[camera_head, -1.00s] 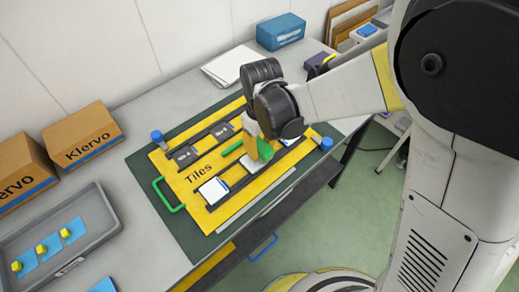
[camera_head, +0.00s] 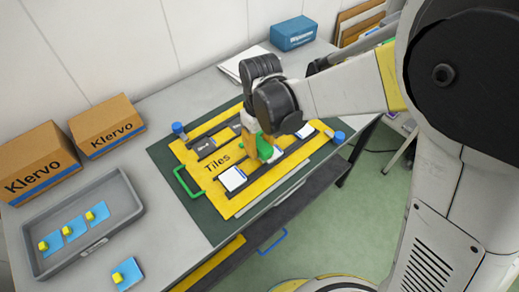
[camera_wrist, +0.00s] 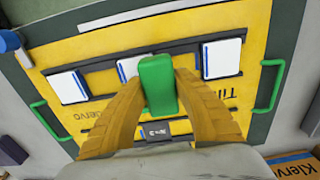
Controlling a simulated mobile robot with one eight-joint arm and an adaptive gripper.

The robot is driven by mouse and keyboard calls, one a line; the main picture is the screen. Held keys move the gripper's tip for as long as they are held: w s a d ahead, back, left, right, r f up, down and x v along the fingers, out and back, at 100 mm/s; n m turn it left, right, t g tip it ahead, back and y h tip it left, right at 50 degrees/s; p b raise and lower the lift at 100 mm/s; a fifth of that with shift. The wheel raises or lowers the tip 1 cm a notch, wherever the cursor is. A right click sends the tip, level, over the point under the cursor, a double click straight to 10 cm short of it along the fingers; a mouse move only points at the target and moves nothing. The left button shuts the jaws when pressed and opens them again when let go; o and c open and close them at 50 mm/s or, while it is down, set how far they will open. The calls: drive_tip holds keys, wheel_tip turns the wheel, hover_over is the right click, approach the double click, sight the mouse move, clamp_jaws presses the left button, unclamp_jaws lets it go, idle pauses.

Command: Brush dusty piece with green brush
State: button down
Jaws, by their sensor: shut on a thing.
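My gripper (camera_head: 262,150) is shut on the green brush (camera_wrist: 157,85), with its tan fingers on either side of it. The brush also shows in the head view (camera_head: 265,147). It is over the middle of three white, blue-edged tiles on the yellow Tiles board (camera_head: 262,184). The brush partly hides this middle tile (camera_wrist: 127,66); I cannot tell whether it touches it. The other tiles are the near-left one (camera_head: 232,178) and the far-right one (camera_head: 305,131). I cannot make out dust on any tile.
The board has dark slots (camera_head: 205,146), a green handle (camera_head: 187,183) and blue knobs (camera_head: 338,137). A grey tray (camera_head: 127,208) with blue cards and yellow pieces is at left, a loose card (camera_head: 127,273) beside it. Cardboard boxes (camera_head: 107,124) and a blue box (camera_head: 293,33) stand behind.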

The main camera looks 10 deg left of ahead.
drive_tip(key=shift+w+d+r, duration=0.1)
drive_tip(key=shift+r, duration=0.5)
drive_tip(key=shift+r+p, duration=1.8)
drive_tip(key=shift+r, duration=0.45)
